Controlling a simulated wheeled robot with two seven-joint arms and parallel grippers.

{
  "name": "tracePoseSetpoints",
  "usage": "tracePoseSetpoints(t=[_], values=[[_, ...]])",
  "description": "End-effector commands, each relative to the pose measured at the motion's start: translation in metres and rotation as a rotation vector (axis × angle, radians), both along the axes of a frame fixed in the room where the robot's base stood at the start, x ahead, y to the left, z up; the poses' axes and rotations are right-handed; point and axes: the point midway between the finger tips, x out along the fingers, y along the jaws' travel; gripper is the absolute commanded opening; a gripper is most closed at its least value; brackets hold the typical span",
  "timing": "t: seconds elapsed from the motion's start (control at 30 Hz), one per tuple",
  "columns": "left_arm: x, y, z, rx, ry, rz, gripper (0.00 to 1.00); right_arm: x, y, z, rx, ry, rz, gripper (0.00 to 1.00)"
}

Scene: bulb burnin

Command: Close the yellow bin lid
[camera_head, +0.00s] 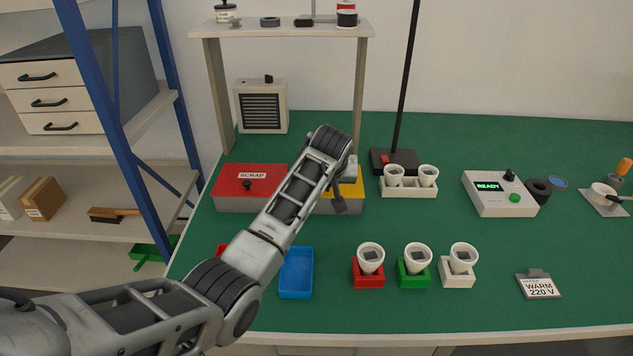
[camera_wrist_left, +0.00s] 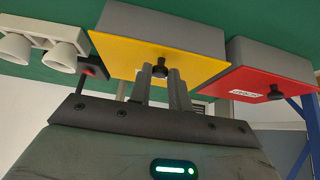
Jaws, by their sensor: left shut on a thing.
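The yellow bin lid (camera_wrist_left: 118,52) fills the upper middle of the left wrist view, with a dark knob (camera_wrist_left: 160,70) on it. In the head view only part of the yellow lid (camera_head: 355,187) shows behind my arm. It appears to lie flat over its grey bin (camera_wrist_left: 168,20). My left gripper (camera_wrist_left: 159,80) has its two fingers around the knob and is shut on it. In the head view my left gripper (camera_head: 340,195) is over the yellow lid, which it partly hides. My right gripper is not in view.
The red scrap bin (camera_head: 232,180) stands just left of the yellow one. A black lamp base (camera_head: 385,158) and a white holder with two bulbs (camera_head: 408,190) are close on its right. A blue tray (camera_head: 296,280) and colored bulb holders (camera_head: 415,277) stand in front.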

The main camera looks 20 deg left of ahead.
Motion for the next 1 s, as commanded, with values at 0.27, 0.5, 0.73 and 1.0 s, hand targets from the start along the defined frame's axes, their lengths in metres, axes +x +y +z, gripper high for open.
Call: tracePoseSetpoints(t=[0.27, 0.5, 0.73, 1.0], values=[[-0.001, 0.003, -0.002, 0.000, 0.002, 0.002, 0.41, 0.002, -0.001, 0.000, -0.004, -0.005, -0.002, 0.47], [-0.001, 0.002, 0.000, -0.001, 0.001, 0.002, 0.41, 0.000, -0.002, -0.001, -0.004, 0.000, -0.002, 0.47], [-0.016, -0.005, 0.025, -0.004, -0.004, 0.001, 0.41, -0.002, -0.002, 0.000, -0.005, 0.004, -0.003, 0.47], [-0.051, -0.018, 0.080, -0.003, -0.005, 0.002, 0.41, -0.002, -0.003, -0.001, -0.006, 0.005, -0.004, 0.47]])
